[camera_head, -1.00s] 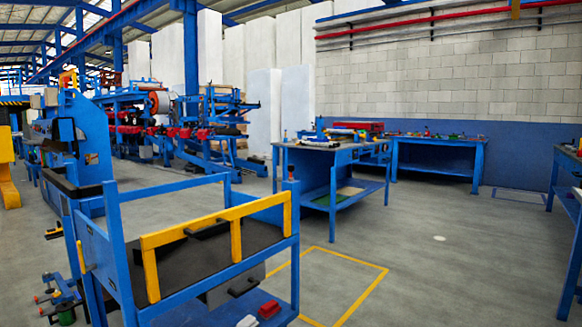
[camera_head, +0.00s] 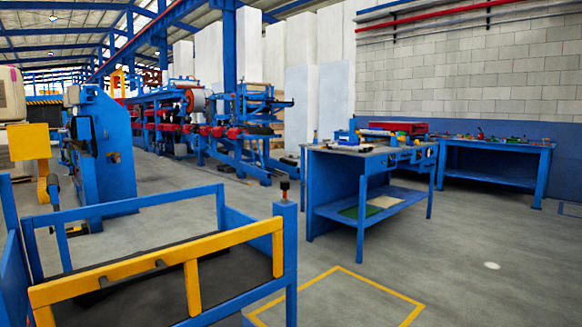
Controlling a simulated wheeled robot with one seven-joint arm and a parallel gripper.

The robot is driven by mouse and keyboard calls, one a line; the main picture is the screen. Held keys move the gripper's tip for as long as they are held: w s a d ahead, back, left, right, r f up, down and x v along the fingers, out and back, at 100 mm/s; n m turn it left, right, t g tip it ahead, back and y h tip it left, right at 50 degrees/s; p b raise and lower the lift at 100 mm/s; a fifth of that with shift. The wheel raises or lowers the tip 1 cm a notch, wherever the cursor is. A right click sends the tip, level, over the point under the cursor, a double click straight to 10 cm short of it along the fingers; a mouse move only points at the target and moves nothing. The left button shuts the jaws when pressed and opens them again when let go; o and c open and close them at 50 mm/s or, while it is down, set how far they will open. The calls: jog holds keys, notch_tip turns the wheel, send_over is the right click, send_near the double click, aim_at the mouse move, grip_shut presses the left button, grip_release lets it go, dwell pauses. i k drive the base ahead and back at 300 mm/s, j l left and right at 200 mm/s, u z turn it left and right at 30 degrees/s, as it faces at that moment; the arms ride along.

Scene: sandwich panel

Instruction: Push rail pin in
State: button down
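A blue cart frame (camera_head: 291,262) stands close in front, with a yellow rail (camera_head: 150,268) across its near side. A small dark pin with a knob (camera_head: 285,189) stands up from the top of the cart's right corner post, beside the rail's right end. It looks raised above the post top, but how deep it sits is too small to tell. The rail appears level and across the cart's opening. My gripper is not in view.
A blue workbench (camera_head: 364,154) stands beyond the cart to the right, another bench (camera_head: 497,175) behind it. A blue machine (camera_head: 103,150) stands at the left, with a yellow post (camera_head: 34,150) nearby. Grey floor is open at the right, with a yellow floor marking (camera_head: 372,275).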

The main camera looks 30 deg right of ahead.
aim_at(285, 184)
jog(key=i+l+u, duration=0.1)
jog(key=l, duration=0.35)
jog(key=i+l, duration=0.15)
jog(key=l, duration=0.35)
jog(key=i+l+u, duration=0.15)
jog(key=l, duration=0.3)
